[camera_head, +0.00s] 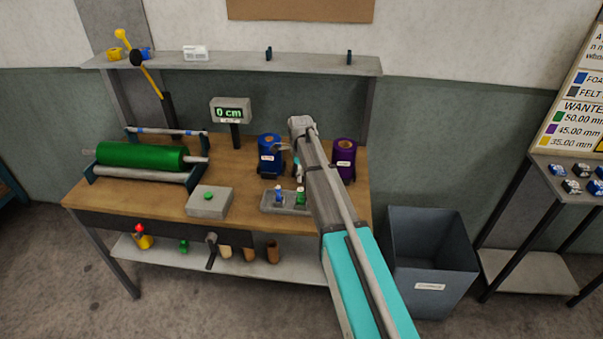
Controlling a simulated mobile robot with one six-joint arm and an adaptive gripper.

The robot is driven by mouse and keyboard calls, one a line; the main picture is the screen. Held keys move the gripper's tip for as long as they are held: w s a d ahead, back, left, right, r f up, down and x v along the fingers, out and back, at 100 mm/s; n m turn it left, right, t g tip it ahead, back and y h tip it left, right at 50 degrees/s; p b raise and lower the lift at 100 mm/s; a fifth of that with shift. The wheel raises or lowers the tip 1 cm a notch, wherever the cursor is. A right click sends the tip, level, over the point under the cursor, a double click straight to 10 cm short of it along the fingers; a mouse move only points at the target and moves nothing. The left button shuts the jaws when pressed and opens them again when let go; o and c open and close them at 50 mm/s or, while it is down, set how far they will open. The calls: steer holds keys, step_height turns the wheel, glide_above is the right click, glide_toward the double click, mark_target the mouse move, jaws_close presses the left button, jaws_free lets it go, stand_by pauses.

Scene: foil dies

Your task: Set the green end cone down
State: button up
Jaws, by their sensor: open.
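A small green piece (300,195), which looks like the green end cone, stands in the right part of a grey tray (289,209) on the wooden bench. A small blue piece (278,193) is in the same tray to its left. My gripper (290,155) is open, partly hidden by my own arm, and appears just above and behind the tray. The green piece looks apart from the fingers, but the view is too small to be sure. Another green piece (184,245) is on the lower shelf.
A blue roll (268,158) and a purple roll (344,155) stand close on either side of my arm. A green roll (140,156) lies in a rack at left. A grey box (209,203) with a green button sits left of the tray. A dark bin (432,260) stands right.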

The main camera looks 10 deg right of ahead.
stand_by(0.3)
steer(key=s+n, duration=2.1)
steer(key=s, duration=0.8)
steer(key=shift+d+n, duration=0.25)
steer(key=shift+n, duration=0.05)
